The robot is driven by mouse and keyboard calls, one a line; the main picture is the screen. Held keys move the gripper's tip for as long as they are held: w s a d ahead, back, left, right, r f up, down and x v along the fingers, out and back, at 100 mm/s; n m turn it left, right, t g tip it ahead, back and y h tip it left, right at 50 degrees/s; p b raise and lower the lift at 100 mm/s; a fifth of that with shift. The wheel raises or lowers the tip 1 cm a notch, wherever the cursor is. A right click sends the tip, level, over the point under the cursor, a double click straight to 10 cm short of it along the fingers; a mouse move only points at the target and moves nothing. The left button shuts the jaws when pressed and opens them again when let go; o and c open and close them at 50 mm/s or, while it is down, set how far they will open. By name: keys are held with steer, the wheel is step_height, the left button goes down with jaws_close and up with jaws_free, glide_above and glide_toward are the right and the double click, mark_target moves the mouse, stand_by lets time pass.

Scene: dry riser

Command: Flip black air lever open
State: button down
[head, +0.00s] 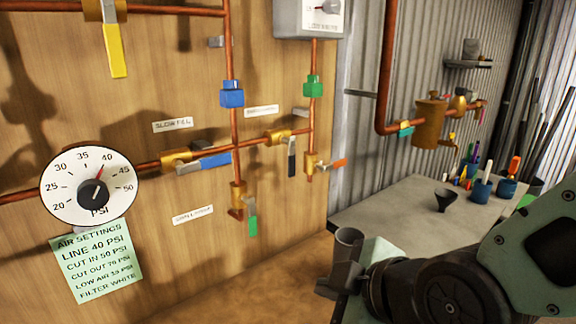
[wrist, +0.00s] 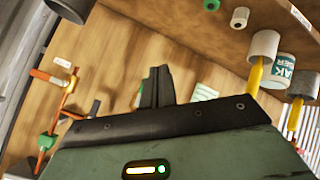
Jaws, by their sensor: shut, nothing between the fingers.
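The black air lever (head: 292,157) hangs straight down from a brass valve (head: 277,136) on the copper pipework of the wooden wall, in the head view. Its handle is grey near the valve and black below. My gripper (head: 328,287) is at the lower middle of the head view, low and to the right of the lever, well apart from it. In the wrist view, its dark fingers (wrist: 156,86) are together with nothing between them. I cannot surely pick out the black lever in the wrist view.
A blue lever (head: 203,163), a green lever (head: 252,217), an orange lever (head: 331,164) and a yellow lever (head: 115,50) sit around it. A round gauge (head: 92,187) is at left. A grey bench (head: 400,211) with a funnel (head: 445,200) and cups stands at right.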

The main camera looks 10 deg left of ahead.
mark_target(289, 157)
steer(key=w+a+r+n+t+y+p, duration=0.2)
steer(key=a+r+n+t, duration=0.4)
steer(key=r, duration=0.4)
steer(key=shift+w+n+t+y+p, duration=0.3)
steer(key=shift+w+n+t+y, duration=0.45)
steer(key=shift+w, duration=0.4)
steer(key=shift+a, duration=0.15)
steer(key=w+a+p, duration=0.3)
steer(key=w+p, duration=0.2)
steer(key=w, duration=0.6)
steer(key=shift+a+p, duration=0.3)
steer(key=shift+w+f+b, duration=0.1)
steer(key=shift+f+b, duration=0.1)
steer(key=shift+b, duration=0.1)
